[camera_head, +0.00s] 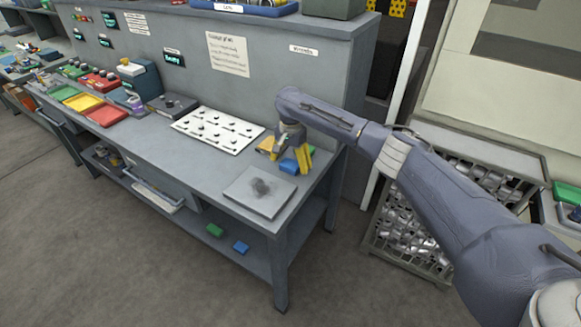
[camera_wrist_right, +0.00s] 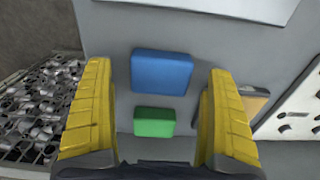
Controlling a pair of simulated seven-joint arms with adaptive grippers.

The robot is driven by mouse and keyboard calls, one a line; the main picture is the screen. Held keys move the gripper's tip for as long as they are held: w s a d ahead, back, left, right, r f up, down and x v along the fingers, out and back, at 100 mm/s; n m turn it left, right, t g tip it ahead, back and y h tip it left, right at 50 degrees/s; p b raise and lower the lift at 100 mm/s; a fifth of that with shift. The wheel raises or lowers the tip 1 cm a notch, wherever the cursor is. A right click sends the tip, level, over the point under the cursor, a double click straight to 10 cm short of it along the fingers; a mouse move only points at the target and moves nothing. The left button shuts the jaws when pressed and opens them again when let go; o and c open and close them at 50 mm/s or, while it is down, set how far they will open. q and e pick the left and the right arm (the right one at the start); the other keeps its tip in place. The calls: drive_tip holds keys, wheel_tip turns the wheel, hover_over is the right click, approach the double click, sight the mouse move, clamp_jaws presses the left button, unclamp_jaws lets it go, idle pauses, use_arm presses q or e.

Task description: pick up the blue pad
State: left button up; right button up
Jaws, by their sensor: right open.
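The blue pad (camera_head: 288,166) lies flat on the grey workbench near its right end. In the right wrist view the blue pad (camera_wrist_right: 161,72) shows between the two yellow fingers, apart from both. A green pad (camera_wrist_right: 154,122) lies beside it, also between the fingers in that view; part of it shows in the head view (camera_head: 311,151). My right gripper (camera_head: 289,159) is open and empty above the pads, pointing down. Its fingers also frame the right wrist view (camera_wrist_right: 160,75). My left gripper is not in view.
A grey plate (camera_head: 251,195) with a dark smudge lies in front of the pads. A white board with knobs (camera_head: 203,131) lies to the left. Another green block (camera_head: 214,230) and blue block (camera_head: 241,247) are on the lower shelf. A crate of metal parts (camera_head: 401,242) stands right of the bench.

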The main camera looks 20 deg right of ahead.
sight(290, 163)
drive_tip(key=shift+f, duration=0.55)
drive_tip(key=c, duration=1.1)
drive_tip(key=shift+o, duration=0.2)
drive_tip(key=shift+r, duration=0.15)
wheel_tip(290, 163, up, 20)
